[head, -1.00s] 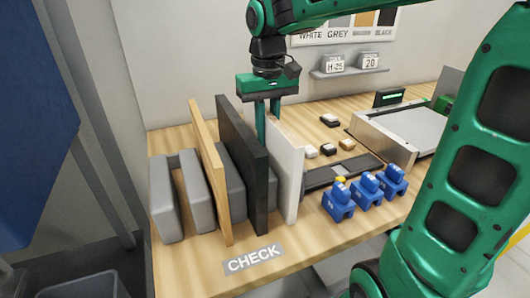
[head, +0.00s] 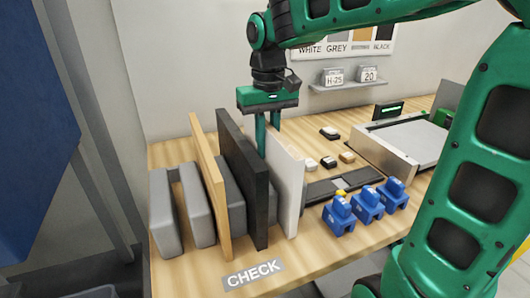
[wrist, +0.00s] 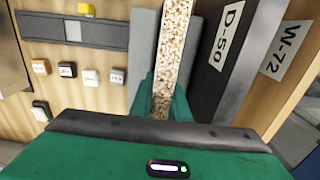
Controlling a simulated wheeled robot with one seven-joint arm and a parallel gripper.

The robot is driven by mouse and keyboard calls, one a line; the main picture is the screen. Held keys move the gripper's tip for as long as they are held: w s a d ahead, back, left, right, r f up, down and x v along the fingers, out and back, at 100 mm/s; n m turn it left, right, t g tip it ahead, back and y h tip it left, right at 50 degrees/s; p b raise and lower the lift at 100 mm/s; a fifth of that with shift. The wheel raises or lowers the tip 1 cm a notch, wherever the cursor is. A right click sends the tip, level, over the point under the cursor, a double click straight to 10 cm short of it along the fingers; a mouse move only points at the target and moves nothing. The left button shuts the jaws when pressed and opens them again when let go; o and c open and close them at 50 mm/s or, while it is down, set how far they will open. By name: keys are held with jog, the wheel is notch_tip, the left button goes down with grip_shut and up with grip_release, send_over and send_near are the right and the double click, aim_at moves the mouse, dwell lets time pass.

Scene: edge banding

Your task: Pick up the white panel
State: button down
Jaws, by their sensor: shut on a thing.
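The white panel (head: 287,185) stands upright on the wooden bench, at the right end of the row of panels. My gripper (head: 267,138) reaches down from above and is shut on its top edge, with one finger on each side. In the wrist view, the panel's speckled core edge (wrist: 172,50) runs between the green fingers of my gripper (wrist: 165,105). The panel's lower part is partly hidden in the wrist view. I cannot tell whether its bottom edge touches the bench.
A black panel (head: 242,170) marked D-50 and a wood-coloured panel (head: 210,185) marked W-72 stand close on the left, between grey blocks (head: 167,213). Blue clamps (head: 367,203) and a dark strip (head: 325,190) lie to the right.

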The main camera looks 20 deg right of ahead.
notch_tip(320, 180, up, 18)
jog(key=shift+f, duration=0.2)
dwell(0.5)
jog(key=shift+r, duration=0.1)
jog(key=shift+s, duration=0.15)
dwell(0.4)
